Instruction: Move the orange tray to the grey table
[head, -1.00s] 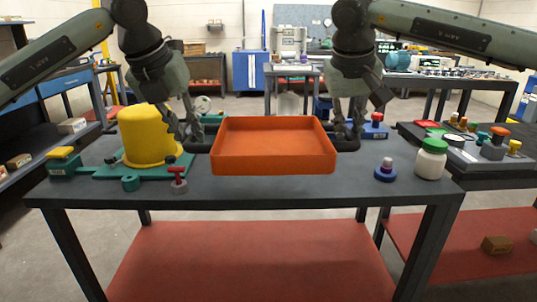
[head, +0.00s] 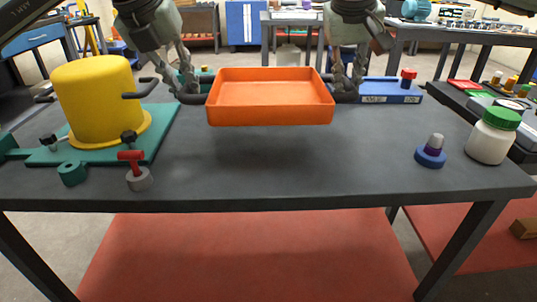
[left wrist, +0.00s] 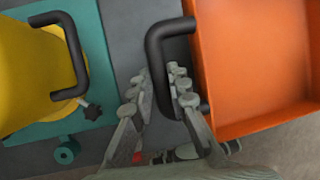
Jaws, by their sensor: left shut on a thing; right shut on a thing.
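The orange tray (head: 270,117) is empty and level, with a black handle on each side. It hangs above the dark grey table top (head: 300,178), with a shadow beneath it. My left gripper (head: 186,88) is shut on the tray's left handle. In the left wrist view, my left gripper (left wrist: 160,88) has its fingers on either side of the black handle, next to the orange tray (left wrist: 262,70). My right gripper (head: 345,88) is shut on the right handle; its fingertips are partly hidden there.
A yellow cylinder (head: 95,100) with black handles stands on a green plate (head: 165,118) at left. A red-topped grey part (head: 138,178), a blue-based knob (head: 431,152), a green-lidded jar (head: 492,138) and a blue block (head: 388,90) stand around. The front middle is clear.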

